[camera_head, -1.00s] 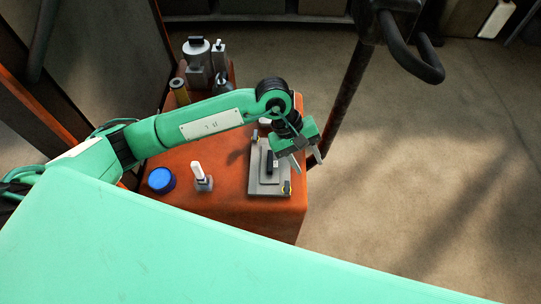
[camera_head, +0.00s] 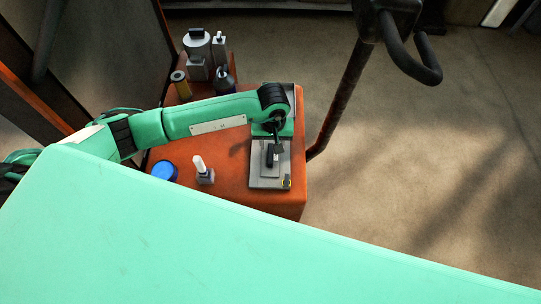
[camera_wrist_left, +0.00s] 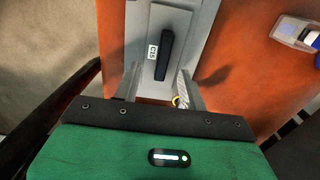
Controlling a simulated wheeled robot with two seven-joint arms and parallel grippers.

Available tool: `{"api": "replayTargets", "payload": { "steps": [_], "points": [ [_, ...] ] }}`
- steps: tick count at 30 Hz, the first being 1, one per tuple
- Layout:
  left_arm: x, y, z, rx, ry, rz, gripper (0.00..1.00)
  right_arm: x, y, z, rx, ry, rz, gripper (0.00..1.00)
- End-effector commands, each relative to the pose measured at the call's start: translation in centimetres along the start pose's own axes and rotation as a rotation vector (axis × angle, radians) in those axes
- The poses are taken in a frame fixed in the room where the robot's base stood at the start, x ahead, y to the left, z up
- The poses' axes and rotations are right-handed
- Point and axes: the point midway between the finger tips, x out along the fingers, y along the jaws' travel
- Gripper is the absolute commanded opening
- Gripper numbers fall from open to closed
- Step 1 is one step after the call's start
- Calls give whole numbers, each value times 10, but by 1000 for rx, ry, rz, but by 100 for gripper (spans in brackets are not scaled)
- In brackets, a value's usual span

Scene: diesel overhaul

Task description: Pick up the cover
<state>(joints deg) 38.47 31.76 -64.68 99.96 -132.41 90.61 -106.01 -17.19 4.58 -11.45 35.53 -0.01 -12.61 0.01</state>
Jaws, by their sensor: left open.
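The cover (camera_head: 271,178) is a small raised grey plate with an upright black bar handle, set on a larger light grey plate on the orange bench top. In the left wrist view the cover (camera_wrist_left: 181,25) shows its black handle (camera_wrist_left: 164,55) and a small white label beside it. My left gripper (camera_head: 276,147) is over the far part of the cover in the head view. In the left wrist view its two fingers (camera_wrist_left: 159,73) are apart, with the handle lying ahead between their lines. Nothing is held. My right gripper does not show.
On the orange bench (camera_head: 229,187) stand a white-topped grey item (camera_head: 203,169) and a blue round container (camera_head: 164,171), left of the cover. A dark post (camera_head: 345,95) rises close to the bench's right.

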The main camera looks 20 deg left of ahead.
Motion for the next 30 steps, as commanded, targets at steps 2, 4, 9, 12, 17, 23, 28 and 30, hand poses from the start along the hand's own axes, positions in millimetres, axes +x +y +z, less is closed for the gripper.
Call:
{"api": "replayTargets", "payload": {
  "steps": [2, 4, 9, 12, 17, 23, 28, 30],
  "points": [
    [4, -1, 0, -1, -3, -1, 42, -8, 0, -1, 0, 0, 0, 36],
    [12, -4, 0, -3, -5, -3, 42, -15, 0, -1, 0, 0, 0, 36],
    [36, -5, -1, -2, -4, 0, 42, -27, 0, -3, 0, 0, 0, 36],
    [46, -6, -2, -2, -2, 0, 42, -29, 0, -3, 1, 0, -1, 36],
    [51, -6, -2, 0, -1, 0, 42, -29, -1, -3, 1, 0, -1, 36],
    [51, -6, -2, 0, 0, 0, 30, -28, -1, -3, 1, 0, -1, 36],
    [50, -6, -2, -1, 0, 0, 0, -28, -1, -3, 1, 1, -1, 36],
    [50, -6, -3, -1, 0, 0, 0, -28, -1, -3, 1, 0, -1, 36]
  ]
}}
